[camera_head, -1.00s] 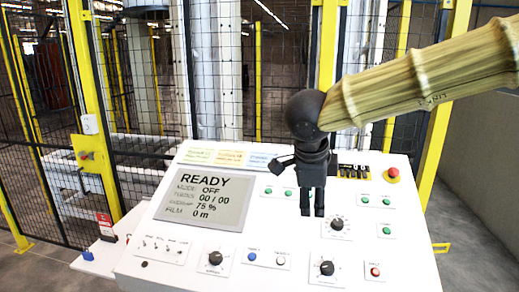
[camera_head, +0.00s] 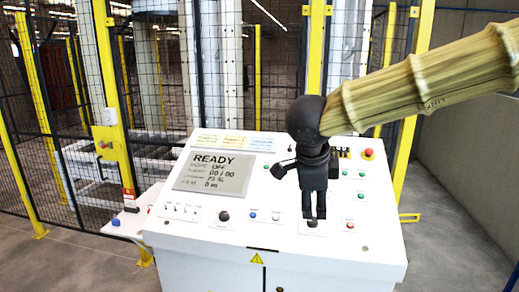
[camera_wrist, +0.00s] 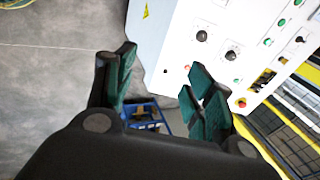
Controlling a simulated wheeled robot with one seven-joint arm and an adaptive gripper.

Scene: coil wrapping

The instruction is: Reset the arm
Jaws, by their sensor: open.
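My gripper (camera_head: 314,206) is black and hangs at the end of my arm, in front of the right part of the control panel (camera_head: 281,205) in the head view. In the wrist view my gripper (camera_wrist: 160,90) has its green-padded fingers spread apart with nothing between them. The white panel (camera_wrist: 178,38) fills the upper middle of that view. The panel's screen (camera_head: 214,172) reads READY, MODE OFF. The gripper hides part of the panel's right side. I cannot tell whether its tips touch the panel.
A red button (camera_head: 368,154) sits at the panel's upper right. A black mesh fence with yellow posts (camera_head: 113,100) stands behind the panel. A blue crate (camera_wrist: 145,115) shows beyond the fingers in the wrist view. Grey floor (camera_head: 455,235) is clear at the right.

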